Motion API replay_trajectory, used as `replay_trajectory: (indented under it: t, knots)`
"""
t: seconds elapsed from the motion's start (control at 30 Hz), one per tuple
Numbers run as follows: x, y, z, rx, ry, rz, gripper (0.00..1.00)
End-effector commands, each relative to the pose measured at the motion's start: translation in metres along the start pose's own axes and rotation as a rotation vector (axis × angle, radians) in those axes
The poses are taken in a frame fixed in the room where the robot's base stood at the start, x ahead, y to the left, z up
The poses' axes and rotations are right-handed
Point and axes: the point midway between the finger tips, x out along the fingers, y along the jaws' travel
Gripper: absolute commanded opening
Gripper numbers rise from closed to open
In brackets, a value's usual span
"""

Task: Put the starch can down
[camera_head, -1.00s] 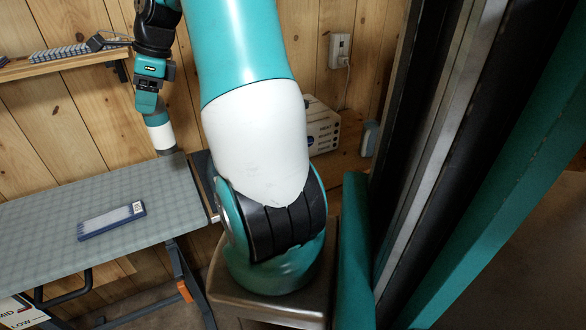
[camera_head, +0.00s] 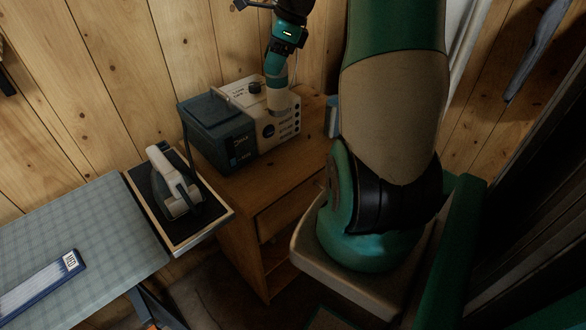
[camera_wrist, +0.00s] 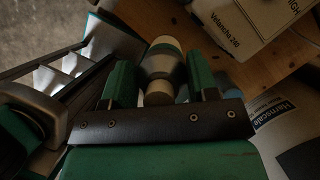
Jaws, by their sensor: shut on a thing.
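The starch can (camera_head: 279,99) is pale with a darker upper part. My gripper (camera_head: 277,67) is shut on it and holds it upright at the front right of the boxy appliance on the wooden cabinet (camera_head: 229,188). In the wrist view the can (camera_wrist: 164,66) sits between the two green fingers of my gripper (camera_wrist: 163,80), with the wooden top (camera_wrist: 146,17) beyond it. I cannot tell whether the can's base touches anything.
The blue and white appliance (camera_head: 213,137) fills much of the cabinet top. An iron (camera_head: 172,181) rests on a black pad at the end of the ironing board (camera_head: 98,230). A blue-and-white packet (camera_head: 40,287) lies on the board. Bare wood shows along the cabinet's front.

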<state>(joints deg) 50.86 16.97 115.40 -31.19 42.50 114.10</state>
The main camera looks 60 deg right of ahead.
Motion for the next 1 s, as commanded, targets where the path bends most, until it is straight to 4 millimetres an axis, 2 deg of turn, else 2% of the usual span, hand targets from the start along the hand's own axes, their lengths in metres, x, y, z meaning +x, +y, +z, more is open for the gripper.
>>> replay_trajectory:
  t: [0.17, 0.5, 0.6, 0.83, 1.0]
  knots:
    - [0.029, 0.001, -0.012, -0.008, 0.000, 0.008, 0.04]
    - [0.116, 0.001, -0.049, -0.006, 0.000, 0.010, 0.04]
    - [0.135, 0.001, -0.057, -0.006, 0.001, 0.008, 0.04]
    - [0.156, 0.000, -0.066, -0.007, 0.000, 0.004, 0.04]
    - [0.179, 0.000, -0.075, -0.006, 0.000, 0.005, 0.04]
